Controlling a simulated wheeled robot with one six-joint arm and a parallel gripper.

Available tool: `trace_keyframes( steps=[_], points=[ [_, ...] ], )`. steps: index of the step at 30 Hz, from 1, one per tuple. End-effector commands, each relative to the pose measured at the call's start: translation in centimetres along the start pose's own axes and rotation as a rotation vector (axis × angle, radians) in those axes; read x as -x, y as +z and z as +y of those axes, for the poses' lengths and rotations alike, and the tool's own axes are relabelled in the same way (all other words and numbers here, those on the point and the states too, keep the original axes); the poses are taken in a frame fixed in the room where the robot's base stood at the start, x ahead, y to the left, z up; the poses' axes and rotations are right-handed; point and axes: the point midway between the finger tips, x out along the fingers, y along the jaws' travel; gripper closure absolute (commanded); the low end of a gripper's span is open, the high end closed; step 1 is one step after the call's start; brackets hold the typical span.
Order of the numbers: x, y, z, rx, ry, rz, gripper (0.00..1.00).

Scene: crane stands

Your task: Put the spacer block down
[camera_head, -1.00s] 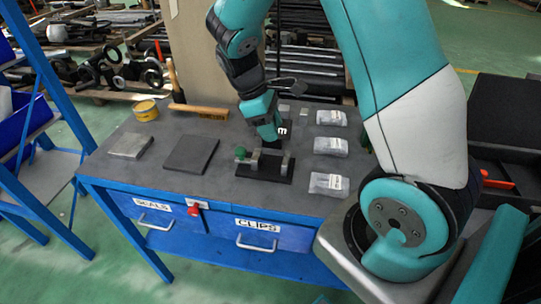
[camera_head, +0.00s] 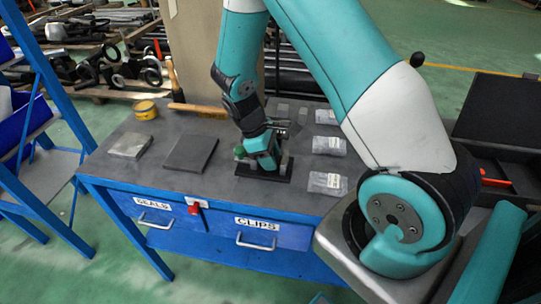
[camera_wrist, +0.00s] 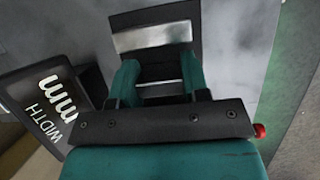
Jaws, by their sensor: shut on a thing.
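My gripper (camera_head: 264,163) is low over the dark fixture (camera_head: 247,172) on the workbench. In the wrist view my gripper (camera_wrist: 160,78) is shut, with a grey piece, seemingly the spacer block (camera_wrist: 162,72), between its teal fingers. The fixture (camera_wrist: 150,19) lies below, with a bright metal jaw (camera_wrist: 153,38) just ahead of the fingers. The block's underside is hidden, so I cannot tell whether it touches the fixture. In the head view my gripper hides the block.
A width display (camera_wrist: 55,108) stands close left of the fingers. Clear bags (camera_head: 328,183) line the bench's right side. The bench front is clear.

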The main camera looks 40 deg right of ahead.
Motion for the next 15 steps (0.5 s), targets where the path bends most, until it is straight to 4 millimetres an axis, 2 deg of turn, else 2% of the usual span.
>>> trace_keyframes(
  steps=[1, 2, 4, 5, 15],
  points=[
    [-0.25, -0.1, 0.0, 0.0, 0.0, 0.0, 0.86],
    [-0.15, -0.07, 0.0, 0.0, 0.0, 0.0, 0.51],
    [-0.13, -0.06, 0.0, 0.0, 0.0, 0.0, 0.35],
    [-0.13, -0.06, 0.0, 0.0, 0.0, 0.0, 0.32],
    [0.42, 0.04, 0.02, 0.0, 0.001, 0.001, 0.32]
  ],
)
